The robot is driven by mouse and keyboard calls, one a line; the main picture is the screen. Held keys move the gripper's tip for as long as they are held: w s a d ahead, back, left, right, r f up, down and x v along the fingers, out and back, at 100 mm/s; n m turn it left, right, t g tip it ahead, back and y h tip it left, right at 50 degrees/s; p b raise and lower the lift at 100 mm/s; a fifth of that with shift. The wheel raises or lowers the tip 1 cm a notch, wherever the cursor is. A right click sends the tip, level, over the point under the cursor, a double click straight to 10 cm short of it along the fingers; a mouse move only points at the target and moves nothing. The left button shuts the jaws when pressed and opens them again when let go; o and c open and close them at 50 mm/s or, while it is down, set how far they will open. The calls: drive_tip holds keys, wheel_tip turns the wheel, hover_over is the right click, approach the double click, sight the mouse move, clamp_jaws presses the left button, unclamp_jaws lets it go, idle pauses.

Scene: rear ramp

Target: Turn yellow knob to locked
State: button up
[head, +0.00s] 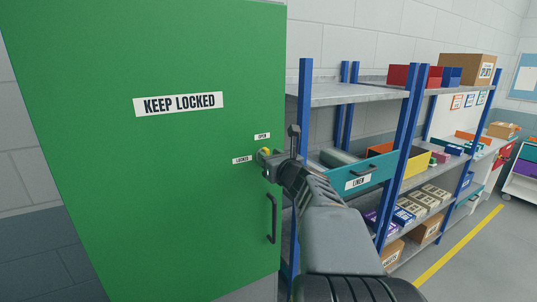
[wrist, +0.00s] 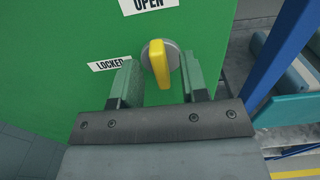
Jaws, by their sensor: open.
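The yellow knob (wrist: 159,63) sits on a round grey base on the green door (head: 150,60). In the wrist view its long grip runs nearly upright, with its top toward the OPEN label (wrist: 150,4); the LOCKED label (wrist: 110,64) is to its left. In the head view a bit of the yellow knob (head: 265,151) shows just left of my gripper (head: 268,163). My gripper (wrist: 160,80) is open, with one finger on each side of the knob's lower part. I cannot tell whether either finger touches it.
A black door handle (head: 271,218) is below the knob. A KEEP LOCKED sign (head: 179,104) is on the door. To the right stands a blue-post shelf (head: 345,95) with boxes and a teal LINEN drawer (head: 362,177). Floor shows at the far right.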

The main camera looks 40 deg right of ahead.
drive_tip(key=shift+w, duration=0.65)
clamp_jaws()
